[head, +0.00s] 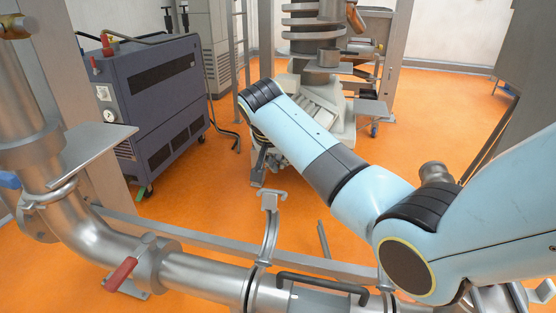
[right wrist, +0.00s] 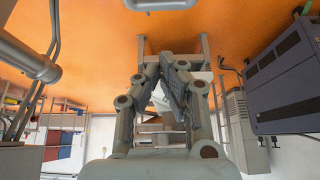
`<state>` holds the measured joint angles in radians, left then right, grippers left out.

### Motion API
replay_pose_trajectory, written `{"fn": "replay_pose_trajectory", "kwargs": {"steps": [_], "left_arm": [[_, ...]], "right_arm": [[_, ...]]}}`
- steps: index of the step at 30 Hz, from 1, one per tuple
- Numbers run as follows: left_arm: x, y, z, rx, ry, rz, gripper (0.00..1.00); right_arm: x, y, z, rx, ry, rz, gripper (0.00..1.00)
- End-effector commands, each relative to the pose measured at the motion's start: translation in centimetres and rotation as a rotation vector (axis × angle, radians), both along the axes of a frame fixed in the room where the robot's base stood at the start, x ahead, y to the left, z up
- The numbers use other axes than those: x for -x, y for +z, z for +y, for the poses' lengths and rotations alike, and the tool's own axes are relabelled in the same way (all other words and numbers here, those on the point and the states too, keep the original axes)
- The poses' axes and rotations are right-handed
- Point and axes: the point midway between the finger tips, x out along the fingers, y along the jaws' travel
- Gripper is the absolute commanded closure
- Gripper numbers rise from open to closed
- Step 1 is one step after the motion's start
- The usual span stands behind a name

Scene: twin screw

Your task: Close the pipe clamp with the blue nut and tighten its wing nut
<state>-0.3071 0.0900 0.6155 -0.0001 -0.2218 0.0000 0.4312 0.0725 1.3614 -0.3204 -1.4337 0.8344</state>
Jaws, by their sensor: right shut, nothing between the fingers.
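A blue nut (head: 9,180) shows at the left edge of the head view, beside a metal clamp (head: 40,203) around the upright pipe's lower joint. I cannot tell from this view whether that clamp is fully closed. Another clamp, with a red handle (head: 120,274), sits on the bend's joint. A curved clamp half (head: 270,230) stands up, swung open, above the horizontal pipe near the bottom middle. My right gripper (right wrist: 163,72) is shut and empty in the right wrist view. In the head view it is mostly hidden behind my right forearm, away from the clamps. My left gripper is not in view.
A steel pipe (head: 205,275) runs along the bottom, with a dark bent handle (head: 322,284) over it. A flat metal plate (head: 98,147) juts out above the bend. A dark blue machine cabinet (head: 150,105) stands at the left. Orange floor (head: 205,188) lies clear between.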

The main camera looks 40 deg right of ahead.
Motion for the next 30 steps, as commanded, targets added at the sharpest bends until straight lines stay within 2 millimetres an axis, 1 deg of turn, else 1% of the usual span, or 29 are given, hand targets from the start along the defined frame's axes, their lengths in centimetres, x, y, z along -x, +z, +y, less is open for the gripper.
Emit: {"fn": "replay_pose_trajectory", "kwargs": {"steps": [1,3,6,9,12,16,21,25,30], "left_arm": [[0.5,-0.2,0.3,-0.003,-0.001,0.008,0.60],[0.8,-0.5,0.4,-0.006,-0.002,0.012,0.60],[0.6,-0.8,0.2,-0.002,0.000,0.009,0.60],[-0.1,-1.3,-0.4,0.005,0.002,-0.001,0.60],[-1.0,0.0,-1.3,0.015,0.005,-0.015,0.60],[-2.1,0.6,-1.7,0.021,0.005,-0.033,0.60],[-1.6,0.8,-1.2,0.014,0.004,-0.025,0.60],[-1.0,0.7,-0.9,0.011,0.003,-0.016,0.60],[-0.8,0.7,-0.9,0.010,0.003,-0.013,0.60]], "right_arm": [[-0.3,-1.0,-0.5,0.001,-0.001,0.003,1.00],[-0.8,-2.4,-1.1,0.001,-0.001,0.001,1.00],[-1.5,-4.3,-1.9,0.001,0.000,0.002,1.00],[-2.2,-6.1,-2.6,-0.001,0.000,0.002,1.00],[-1.0,-5.3,-1.2,-0.002,0.002,-0.001,1.00],[-0.1,-5.1,-0.1,-0.002,0.002,-0.001,1.00],[0.4,-5.1,0.4,0.000,0.002,-0.002,1.00],[0.4,-5.2,0.5,-0.001,0.002,-0.001,1.00],[0.5,-5.2,0.5,0.000,0.001,0.000,1.00]]}}
